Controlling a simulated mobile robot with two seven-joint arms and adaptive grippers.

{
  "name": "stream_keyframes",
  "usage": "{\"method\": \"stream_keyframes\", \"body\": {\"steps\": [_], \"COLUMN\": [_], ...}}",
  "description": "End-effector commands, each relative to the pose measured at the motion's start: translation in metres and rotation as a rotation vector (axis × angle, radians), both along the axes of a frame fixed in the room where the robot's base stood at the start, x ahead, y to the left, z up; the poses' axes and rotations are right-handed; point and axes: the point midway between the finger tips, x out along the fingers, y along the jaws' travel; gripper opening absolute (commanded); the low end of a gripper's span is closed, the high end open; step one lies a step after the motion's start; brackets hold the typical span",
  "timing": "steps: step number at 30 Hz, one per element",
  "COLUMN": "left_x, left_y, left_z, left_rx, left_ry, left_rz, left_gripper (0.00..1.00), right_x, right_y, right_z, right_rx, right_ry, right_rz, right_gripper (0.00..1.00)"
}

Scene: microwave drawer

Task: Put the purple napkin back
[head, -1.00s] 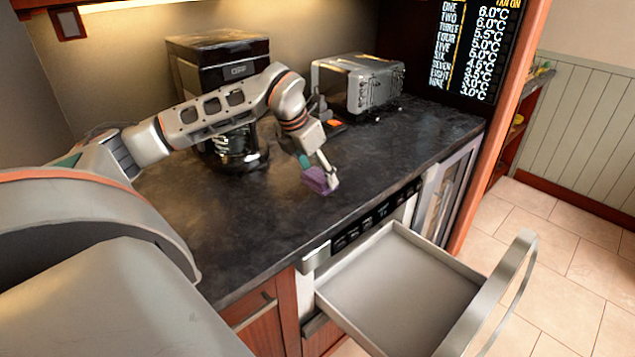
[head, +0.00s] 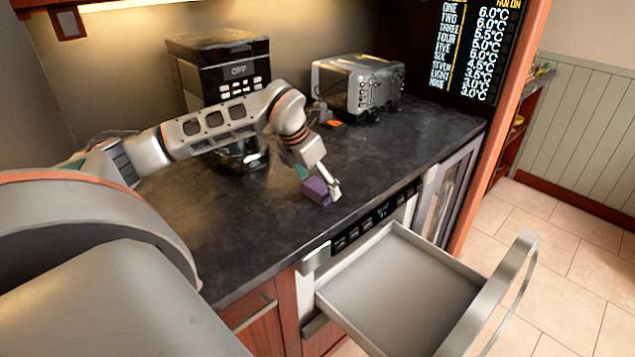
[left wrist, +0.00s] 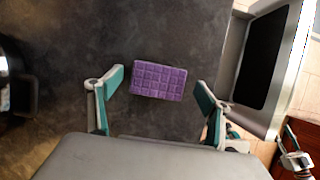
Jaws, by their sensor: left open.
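The purple napkin (head: 317,191) is a small folded block lying on the dark countertop near its front edge. In the left wrist view the purple napkin (left wrist: 158,80) shows a grid-like quilted top and lies flat. My left gripper (head: 318,184) is over it. In the left wrist view the open fingers of my left gripper (left wrist: 161,84) stand apart on either side of the napkin, with gaps between each finger and the napkin. The fingers do not appear to touch it.
An empty drawer (head: 352,300) stands pulled out below the counter, its curved front handle reaching over the tiled floor. A coffee machine (head: 218,70) and a toaster (head: 360,82) stand at the back. The front right countertop (head: 405,150) is clear.

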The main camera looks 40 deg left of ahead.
Motion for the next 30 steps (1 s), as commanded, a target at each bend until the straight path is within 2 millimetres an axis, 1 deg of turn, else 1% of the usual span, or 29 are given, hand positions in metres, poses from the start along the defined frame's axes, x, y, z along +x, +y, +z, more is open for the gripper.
{"method": "stream_keyframes", "body": {"steps": [5, 8, 15, 19, 24, 30], "left_x": [-0.004, -0.011, -0.030, -0.038, -0.044, -0.046], "left_y": [0.001, 0.002, 0.003, 0.003, 0.004, 0.004], "left_z": [0.015, 0.032, 0.079, 0.097, 0.111, 0.113], "left_rx": [0.003, 0.003, 0.002, 0.001, 0.001, 0.000], "left_ry": [-0.004, -0.005, -0.005, -0.004, -0.003, 0.000], "left_rz": [0.000, 0.000, 0.001, -0.001, 0.000, 0.000], "left_gripper": [0.79, 0.79, 0.79, 0.79, 0.79, 0.79], "right_x": [0.000, 0.000, 0.000, 0.000, 0.000, 0.000], "right_y": [0.000, 0.000, 0.000, 0.000, 0.000, 0.000], "right_z": [0.001, 0.000, 0.001, 0.003, 0.004, 0.004], "right_rx": [0.000, 0.000, 0.000, 0.000, 0.000, 0.000], "right_ry": [0.000, 0.000, 0.001, 0.001, 0.000, 0.000], "right_rz": [0.000, 0.000, 0.000, 0.000, 0.000, 0.000], "right_gripper": [0.40, 0.40, 0.40, 0.40, 0.40, 0.40]}}
